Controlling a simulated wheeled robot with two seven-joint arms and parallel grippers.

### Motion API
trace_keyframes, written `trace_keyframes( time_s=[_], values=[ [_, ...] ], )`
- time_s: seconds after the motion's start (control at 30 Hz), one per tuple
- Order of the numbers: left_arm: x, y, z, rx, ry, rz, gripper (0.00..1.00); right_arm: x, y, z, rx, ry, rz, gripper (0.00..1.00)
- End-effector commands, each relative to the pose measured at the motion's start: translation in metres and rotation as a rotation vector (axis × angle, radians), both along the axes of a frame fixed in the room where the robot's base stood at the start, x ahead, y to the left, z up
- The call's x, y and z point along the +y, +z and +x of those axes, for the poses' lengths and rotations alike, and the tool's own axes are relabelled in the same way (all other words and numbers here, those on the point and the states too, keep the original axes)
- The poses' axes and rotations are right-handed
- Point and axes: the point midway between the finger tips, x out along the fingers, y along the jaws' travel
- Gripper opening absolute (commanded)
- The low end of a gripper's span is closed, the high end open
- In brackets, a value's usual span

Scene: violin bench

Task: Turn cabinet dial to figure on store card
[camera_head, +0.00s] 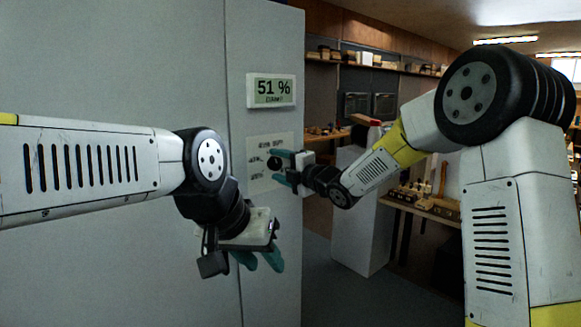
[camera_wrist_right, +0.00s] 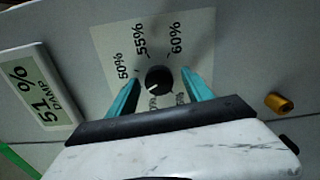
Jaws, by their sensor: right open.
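The black round dial (camera_wrist_right: 158,78) sits on a pale scale plate (camera_wrist_right: 112,45) on the grey cabinet (camera_head: 120,80). In the right wrist view its light mark points to the lower left. The labels 50%, 55% and 60% are readable; those lower down are partly hidden. My right gripper (camera_wrist_right: 160,75) is open, one teal finger on each side of the dial; I cannot tell whether they touch it. A display (camera_head: 271,90) above the plate reads 51 %. My left gripper (camera_head: 260,266) hangs lower, in front of the cabinet, empty, its fingers apart. I cannot make out a store card.
An orange-brown cylindrical knob (camera_wrist_right: 279,103) sticks out beside the plate in the right wrist view. Right of the cabinet stand a grey pedestal (camera_head: 358,235) and a workbench (camera_head: 425,208) with small items. Shelves (camera_head: 370,68) line the back wall.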

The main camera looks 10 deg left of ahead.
Motion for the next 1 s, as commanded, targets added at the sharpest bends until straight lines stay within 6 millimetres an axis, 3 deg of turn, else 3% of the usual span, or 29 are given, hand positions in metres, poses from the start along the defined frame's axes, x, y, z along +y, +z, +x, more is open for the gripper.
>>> trace_keyframes(
  time_s=[0.17,0.6,1.0],
  values=[
    [0.0,0.0,0.0,0.0,0.0,0.0,0.36,-0.008,0.001,-0.005,-0.001,-0.001,0.0,0.59],
    [0.0,0.0,0.0,0.0,0.0,0.0,0.36,-0.058,0.0,-0.045,0.0,-0.001,0.0,0.59],
    [0.0,0.0,0.0,0.0,0.0,0.0,0.36,-0.063,0.0,-0.048,0.004,-0.005,0.001,0.59]
  ],
)
